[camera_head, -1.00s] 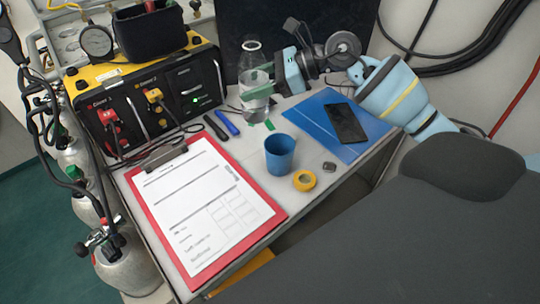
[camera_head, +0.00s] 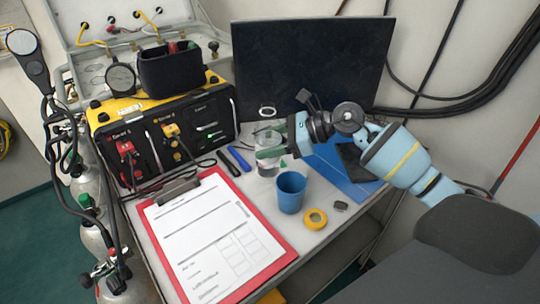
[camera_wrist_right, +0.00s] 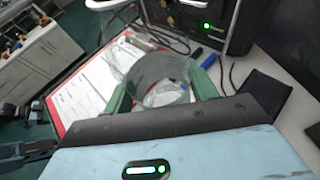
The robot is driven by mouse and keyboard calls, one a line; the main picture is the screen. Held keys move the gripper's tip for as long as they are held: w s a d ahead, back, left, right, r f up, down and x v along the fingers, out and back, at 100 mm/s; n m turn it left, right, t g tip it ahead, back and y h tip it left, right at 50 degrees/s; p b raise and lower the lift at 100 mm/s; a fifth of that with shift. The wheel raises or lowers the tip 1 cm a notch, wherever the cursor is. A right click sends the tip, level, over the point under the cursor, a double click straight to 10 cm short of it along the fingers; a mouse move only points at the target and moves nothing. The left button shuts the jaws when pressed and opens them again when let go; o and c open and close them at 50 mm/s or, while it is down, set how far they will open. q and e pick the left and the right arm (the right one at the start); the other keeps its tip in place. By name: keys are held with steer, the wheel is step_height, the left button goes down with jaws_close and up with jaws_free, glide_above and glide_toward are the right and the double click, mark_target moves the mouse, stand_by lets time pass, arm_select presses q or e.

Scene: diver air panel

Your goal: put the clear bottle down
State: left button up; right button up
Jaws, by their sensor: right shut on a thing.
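The clear bottle (camera_head: 268,137) stands upright at the back of the table, beside the black and yellow air panel. My right gripper (camera_head: 269,153) reaches in from the right with green fingers shut around the bottle's body. The bottle's base is at or just above the table top (camera_head: 330,230); I cannot tell whether it touches. In the right wrist view the clear bottle (camera_wrist_right: 160,78) sits between the two green fingers (camera_wrist_right: 161,90), seen from above.
The air panel (camera_head: 150,150) stands close left of the bottle. A blue cup (camera_head: 291,192), yellow tape roll (camera_head: 315,219) and red clipboard (camera_head: 287,250) are nearer. Black and blue pens (camera_head: 239,160) lie left of the bottle. A blue folder (camera_head: 345,178) with a phone lies right.

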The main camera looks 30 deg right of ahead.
steer(key=shift+f, duration=1.85)
steer(key=shift+f, duration=0.1)
steer(key=shift+f, duration=0.15)
steer(key=o, duration=1.1)
steer(key=shift+r, duration=0.2)
